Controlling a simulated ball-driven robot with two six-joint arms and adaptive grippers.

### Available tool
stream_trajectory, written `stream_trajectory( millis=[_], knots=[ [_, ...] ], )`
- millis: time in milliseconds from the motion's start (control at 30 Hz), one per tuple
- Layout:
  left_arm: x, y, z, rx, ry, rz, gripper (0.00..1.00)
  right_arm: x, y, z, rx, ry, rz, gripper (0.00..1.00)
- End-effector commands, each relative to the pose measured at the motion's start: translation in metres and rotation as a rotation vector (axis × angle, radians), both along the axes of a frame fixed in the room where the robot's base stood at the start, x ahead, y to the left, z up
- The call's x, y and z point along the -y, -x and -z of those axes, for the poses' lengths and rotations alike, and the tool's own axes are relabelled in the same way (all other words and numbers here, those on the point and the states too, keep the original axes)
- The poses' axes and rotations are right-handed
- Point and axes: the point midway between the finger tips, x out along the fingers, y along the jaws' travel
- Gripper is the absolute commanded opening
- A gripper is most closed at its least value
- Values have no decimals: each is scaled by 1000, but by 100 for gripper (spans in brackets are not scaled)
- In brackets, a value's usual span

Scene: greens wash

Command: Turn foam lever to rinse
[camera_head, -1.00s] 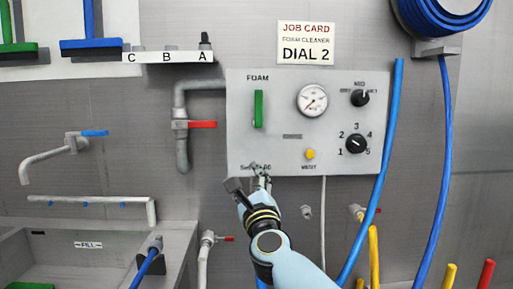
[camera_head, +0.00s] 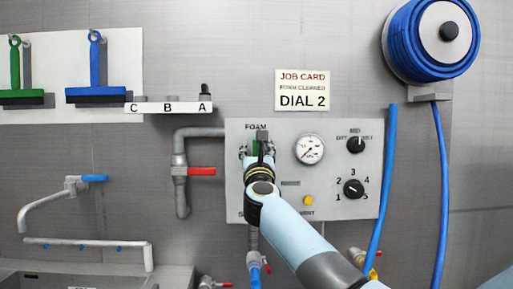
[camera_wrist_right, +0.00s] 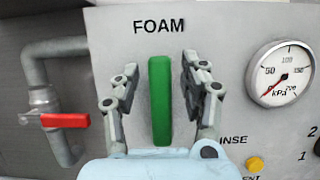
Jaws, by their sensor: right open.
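The green foam lever (camera_wrist_right: 160,100) stands upright under the word FOAM on the grey panel in the right wrist view. In the head view a small part of the lever (camera_head: 254,147) shows behind my gripper. My right gripper (camera_wrist_right: 160,68) is open, with one finger on each side of the lever and a visible gap to both. It also shows in the head view (camera_head: 257,150), in front of the panel's left part. My left gripper is not in view.
The panel (camera_head: 335,207) also has a gauge (camera_head: 310,149), a numbered dial (camera_head: 353,189), another black knob (camera_head: 356,145) and a yellow button (camera_head: 308,200). A red-handled valve (camera_head: 201,171) is to its left. A blue hose (camera_head: 383,190) hangs at its right edge.

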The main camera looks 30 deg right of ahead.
Motion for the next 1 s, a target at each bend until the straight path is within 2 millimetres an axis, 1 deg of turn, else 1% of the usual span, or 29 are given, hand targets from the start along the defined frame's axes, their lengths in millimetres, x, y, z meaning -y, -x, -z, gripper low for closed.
stream_trajectory(
  millis=[267,367,600,633,1000],
  knots=[
    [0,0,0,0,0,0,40,1,-1,0,0,1,0,44],
    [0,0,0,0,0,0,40,1,-1,0,0,1,0,32],
    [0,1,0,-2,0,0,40,1,-1,0,-1,2,1,1],
    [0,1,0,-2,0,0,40,1,-1,0,-1,2,1,0],
    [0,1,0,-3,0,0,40,1,-1,0,-1,2,1,0]
  ],
)
